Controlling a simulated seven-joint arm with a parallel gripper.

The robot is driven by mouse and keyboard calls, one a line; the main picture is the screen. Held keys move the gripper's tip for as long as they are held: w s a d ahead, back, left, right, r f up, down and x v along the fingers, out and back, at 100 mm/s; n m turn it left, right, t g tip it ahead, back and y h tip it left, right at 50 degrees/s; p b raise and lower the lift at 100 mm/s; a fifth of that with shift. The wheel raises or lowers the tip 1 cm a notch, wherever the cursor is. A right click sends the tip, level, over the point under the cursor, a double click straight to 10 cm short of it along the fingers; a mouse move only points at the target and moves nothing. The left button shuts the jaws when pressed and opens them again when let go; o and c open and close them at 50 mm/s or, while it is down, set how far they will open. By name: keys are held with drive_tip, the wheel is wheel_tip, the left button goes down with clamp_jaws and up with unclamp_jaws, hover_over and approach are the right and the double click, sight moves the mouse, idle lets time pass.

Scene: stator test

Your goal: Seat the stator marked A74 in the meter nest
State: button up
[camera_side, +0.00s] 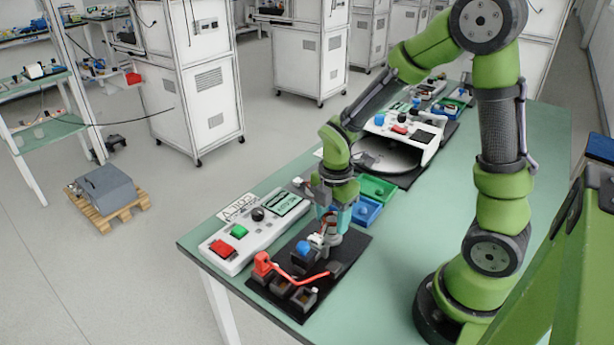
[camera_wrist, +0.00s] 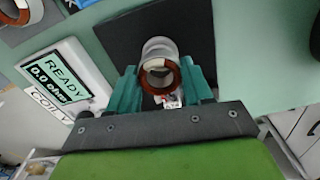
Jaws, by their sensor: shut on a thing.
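My gripper (camera_side: 334,212) is above the black mat in the side view, pointing down. In the wrist view its teal fingers (camera_wrist: 160,88) are shut on a stator (camera_wrist: 158,76), which shows a copper-coloured ring. A grey round part (camera_wrist: 158,48) shows just beyond the ring; I cannot tell whether it is the stator's body or a holder under it. I cannot make out clearly which part is the nest.
The black mat (camera_side: 352,250) carries a blue knob (camera_side: 303,248), a red clamp (camera_side: 262,263) with a red cable, and small dark blocks (camera_side: 304,297). Green (camera_side: 378,187) and blue (camera_side: 367,211) bins stand behind the gripper. A white machine (camera_side: 405,135) with a grey disc stands farther back.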

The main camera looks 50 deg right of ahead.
drive_tip(key=shift+f, duration=0.6)
idle(0.3)
drive_tip(key=o, duration=1.2)
wheel_tip(320, 180, up, 17)
idle(0.3)
